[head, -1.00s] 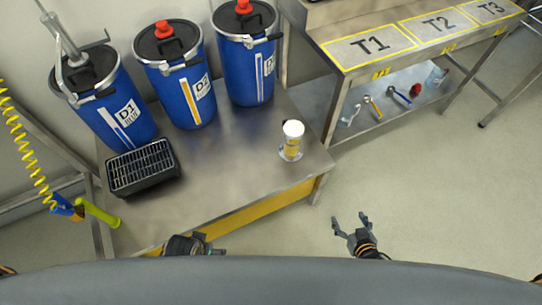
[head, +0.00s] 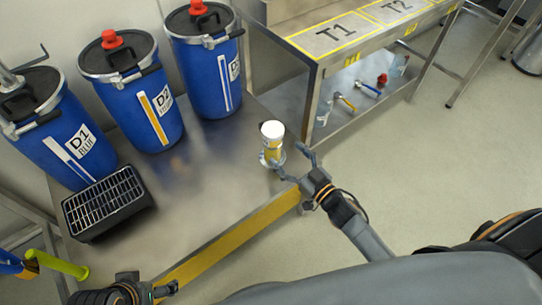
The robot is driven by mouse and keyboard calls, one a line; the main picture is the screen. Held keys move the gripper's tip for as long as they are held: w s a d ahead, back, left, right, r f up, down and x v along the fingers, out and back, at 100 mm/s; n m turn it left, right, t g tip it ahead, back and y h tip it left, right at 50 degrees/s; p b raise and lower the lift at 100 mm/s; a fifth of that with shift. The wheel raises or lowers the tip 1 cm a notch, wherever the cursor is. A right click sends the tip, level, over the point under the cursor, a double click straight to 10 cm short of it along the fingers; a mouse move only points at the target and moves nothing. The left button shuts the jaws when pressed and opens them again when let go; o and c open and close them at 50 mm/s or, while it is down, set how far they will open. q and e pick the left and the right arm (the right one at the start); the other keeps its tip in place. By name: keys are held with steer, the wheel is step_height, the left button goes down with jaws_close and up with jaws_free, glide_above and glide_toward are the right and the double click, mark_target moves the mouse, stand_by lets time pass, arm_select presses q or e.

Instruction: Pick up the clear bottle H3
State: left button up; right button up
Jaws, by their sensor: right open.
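A small clear bottle (head: 272,142) with a white cap and a yellow label stands upright near the right edge of the steel table, on a small round base. I cannot read a name on it. My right gripper (head: 289,160) is open at the table's right edge, with its fingertips close to the bottle's lower right side. The bottle is not held, and I cannot tell whether a finger touches it. My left gripper (head: 168,289) is low at the table's front edge, apart from the bottle; its jaws are too small to judge.
Blue drums D1 (head: 62,140), D2 (head: 135,100) and another (head: 207,70) line the back of the table (head: 200,205). A black grated box (head: 105,200) sits at the left. A bench (head: 330,45) marked T1, T2 has tools on its lower shelf. Floor to the right is clear.

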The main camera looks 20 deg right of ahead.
mark_target(278, 142)
steer(key=x, duration=0.2)
steer(key=shift+w+a, duration=0.1)
steer(key=shift+w, duration=0.25)
steer(key=shift+w+a+r, duration=0.1)
steer(key=shift+w, duration=0.2)
steer(key=x, duration=0.1)
steer(key=b+x, duration=0.1)
steer(key=x, duration=0.2)
steer(key=shift+w+r, duration=0.15)
steer(key=shift+r, duration=0.15)
steer(key=shift+w, duration=0.15)
arm_select(q)
steer(key=w+t, duration=0.1)
steer(key=w+d+t, duration=0.1)
steer(key=w, duration=0.1)
steer(key=w+r+t, duration=0.1)
steer(key=w, duration=0.1)
steer(key=shift+w+d+h, duration=0.25)
steer(key=shift+d+h, duration=0.1)
steer(key=shift+h, duration=0.05)
arm_select(e)
steer(key=shift+r, duration=0.15)
jaws_close()
